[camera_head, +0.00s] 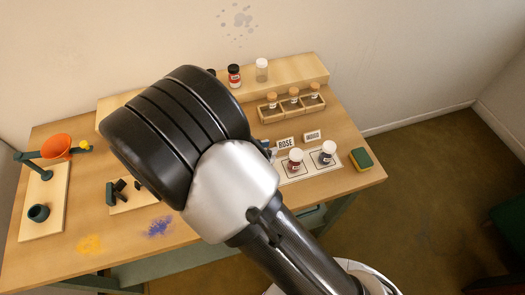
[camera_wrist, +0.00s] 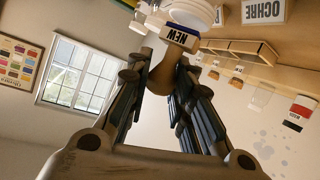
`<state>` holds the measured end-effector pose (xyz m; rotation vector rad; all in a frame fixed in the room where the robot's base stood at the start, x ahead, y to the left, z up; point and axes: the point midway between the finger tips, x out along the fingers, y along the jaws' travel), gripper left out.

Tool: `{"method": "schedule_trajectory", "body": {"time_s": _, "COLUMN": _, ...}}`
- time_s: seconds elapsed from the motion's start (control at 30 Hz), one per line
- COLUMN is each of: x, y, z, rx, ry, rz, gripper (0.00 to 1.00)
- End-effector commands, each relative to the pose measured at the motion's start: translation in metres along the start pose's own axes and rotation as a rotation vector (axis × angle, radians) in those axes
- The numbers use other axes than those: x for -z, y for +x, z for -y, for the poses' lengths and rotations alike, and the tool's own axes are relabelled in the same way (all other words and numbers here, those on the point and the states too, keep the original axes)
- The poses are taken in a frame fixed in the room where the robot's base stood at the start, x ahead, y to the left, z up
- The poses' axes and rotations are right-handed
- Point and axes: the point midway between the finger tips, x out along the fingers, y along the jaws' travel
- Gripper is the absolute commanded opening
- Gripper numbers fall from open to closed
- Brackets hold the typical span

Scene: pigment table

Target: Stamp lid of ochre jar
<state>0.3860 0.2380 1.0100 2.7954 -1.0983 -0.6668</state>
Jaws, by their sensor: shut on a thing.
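My gripper (camera_wrist: 160,82) is shut on the wooden handle of a stamp (camera_wrist: 180,37) marked NEW, seen in the wrist view. The stamp's blue-edged face points at a round white lid (camera_wrist: 194,12) at the top edge of that view. The face is at or very close to the lid; I cannot tell whether they touch. A card reading OCHRE (camera_wrist: 263,11) stands beside it. In the head view my arm hides the gripper, the stamp and the ochre jar.
In the head view, two white-lidded jars (camera_head: 295,160) (camera_head: 327,152) stand on a pale strip by the ROSE card (camera_head: 287,143) and INDIGO card (camera_head: 312,135). A sponge (camera_head: 361,159) lies to their right. A corked-vial rack (camera_head: 292,107) stands behind. An orange funnel (camera_head: 56,147) is at left.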

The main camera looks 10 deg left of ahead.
Motion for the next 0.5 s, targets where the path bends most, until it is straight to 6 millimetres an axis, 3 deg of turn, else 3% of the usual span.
{"method": "schedule_trajectory", "body": {"time_s": 0.5, "x": -0.006, "y": 0.0024, "z": 0.0016, "rx": 0.0, "ry": 0.0, "rz": 0.0, "gripper": 0.06}}
